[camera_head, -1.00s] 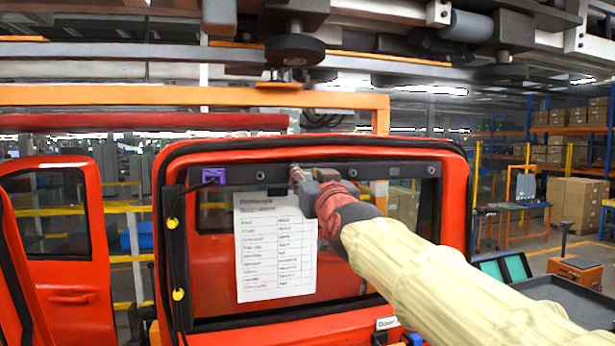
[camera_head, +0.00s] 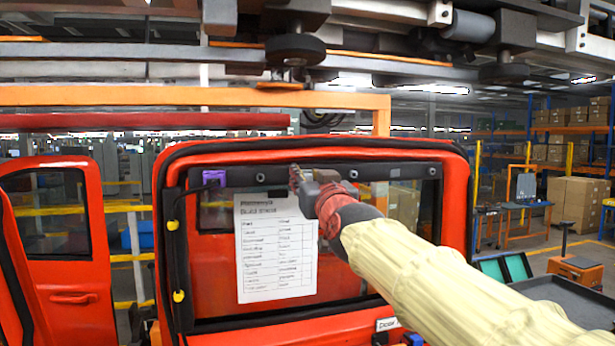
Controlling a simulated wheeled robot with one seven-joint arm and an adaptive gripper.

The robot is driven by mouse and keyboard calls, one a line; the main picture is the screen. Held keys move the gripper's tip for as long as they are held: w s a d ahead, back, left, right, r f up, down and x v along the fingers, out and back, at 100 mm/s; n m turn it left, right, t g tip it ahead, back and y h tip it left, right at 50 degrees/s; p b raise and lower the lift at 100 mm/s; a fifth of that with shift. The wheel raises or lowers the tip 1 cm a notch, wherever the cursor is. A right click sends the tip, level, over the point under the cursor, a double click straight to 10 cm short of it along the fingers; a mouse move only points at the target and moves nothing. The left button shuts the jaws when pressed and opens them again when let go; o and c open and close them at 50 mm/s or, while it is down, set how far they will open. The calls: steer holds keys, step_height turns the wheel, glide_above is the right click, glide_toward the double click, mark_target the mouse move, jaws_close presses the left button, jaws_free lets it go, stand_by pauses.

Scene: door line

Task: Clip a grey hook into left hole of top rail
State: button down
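The top rail (camera_head: 375,171) is a dark bar with several round holes across the top of the red door's (camera_head: 459,200) window opening. A purple clip (camera_head: 214,178) sits at the rail's left end, with a dark cable hanging from it. The leftmost visible hole (camera_head: 261,177) lies right of that clip. My gripper (camera_head: 296,180) is at the rail, right of this hole, in front of the rail's middle. Its fingers are small and partly hidden by my wrist, so I cannot tell whether they are open or hold anything. I cannot make out a grey hook.
A printed white sheet (camera_head: 275,250) hangs below the rail, left of my gripper. Yellow clips (camera_head: 178,296) sit along the door's left edge. Another red door (camera_head: 62,240) stands at left. An orange beam (camera_head: 150,96) and overhead conveyor run above. A dark tray (camera_head: 565,300) is at lower right.

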steer(key=shift+s+r, duration=0.15)
steer(key=shift+r, duration=0.7)
stand_by(1.6)
steer(key=shift+s+d, duration=0.15)
steer(key=shift+s, duration=0.3)
stand_by(0.6)
steer(key=shift+s+f, duration=0.15)
steer(key=shift+s, duration=0.05)
steer(key=shift+w+f, duration=0.35)
steer(key=shift+w, duration=0.05)
steer(key=shift+s, duration=0.2)
steer(key=shift+w+f+b, duration=0.2)
steer(key=shift+f+b, duration=0.15)
steer(key=shift+b, duration=0.05)
steer(key=shift+r, duration=0.15)
steer(key=shift+w+a, duration=0.25)
steer(key=shift+w, duration=0.35)
stand_by(1.2)
